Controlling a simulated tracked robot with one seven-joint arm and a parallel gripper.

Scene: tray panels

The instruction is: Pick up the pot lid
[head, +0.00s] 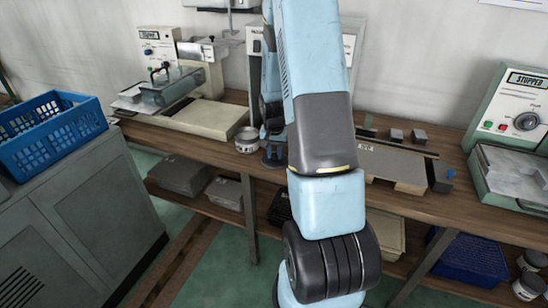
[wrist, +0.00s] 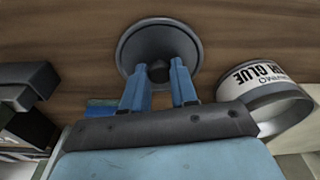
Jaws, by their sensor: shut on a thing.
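The pot lid (wrist: 133,44) is a round, dark grey disc with a dark knob at its middle, seen at the top centre of the wrist view. My gripper (wrist: 160,68) has its two blue fingers on either side of the knob and is shut on it. In the head view my gripper is partly hidden behind my arm, just right of the glue pot. The wrist view does not clearly show whether the lid touches the wooden bench. The glue pot (wrist: 262,92), a white-labelled tin, stands to the right of my gripper; it also shows in the head view (head: 247,140).
The wooden bench (head: 232,160) runs along the wall. A beige machine (head: 205,116) stands to the left and a flat panel (head: 395,160) lies to the right. A control box marked STOPPED (head: 510,110) is at far right. A blue crate (head: 50,128) sits on a grey cabinet.

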